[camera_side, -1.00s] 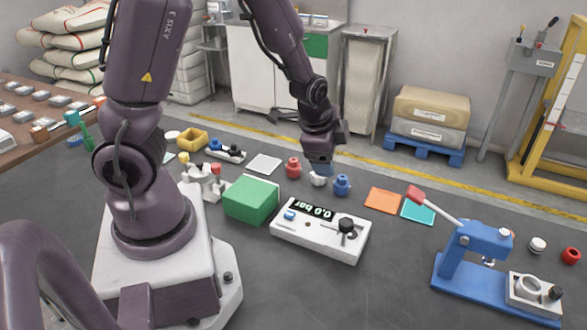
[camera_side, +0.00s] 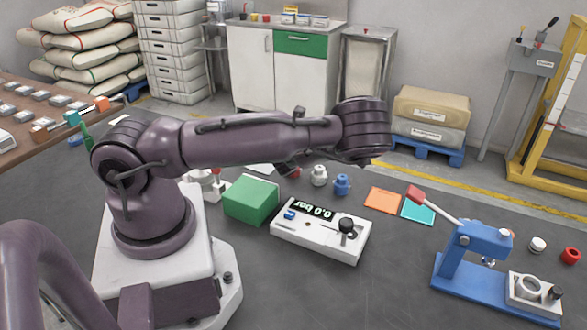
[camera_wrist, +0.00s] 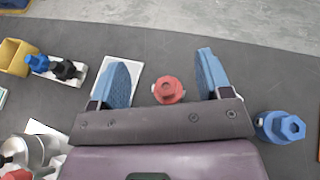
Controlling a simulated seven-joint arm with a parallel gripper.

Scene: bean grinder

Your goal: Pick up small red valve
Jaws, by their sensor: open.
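A small red valve (camera_wrist: 168,90) with a hexagonal top stands on the dark floor in the wrist view. It lies between the two blue fingers of my open gripper (camera_wrist: 162,66) in that view, with floor visible on both sides of it. The fingers do not touch it, and I cannot tell how high they are above it. In the side view only a little of the red valve (camera_side: 295,173) shows under my arm.
A blue valve (camera_wrist: 280,127) is right of my gripper. A white valve (camera_side: 319,175) stands near it. A pale square plate (camera_wrist: 126,63) and a holder with blue and black knobs (camera_wrist: 55,69) are left. A green box (camera_side: 251,199) and gauge panel (camera_side: 320,230) stand nearer the side camera.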

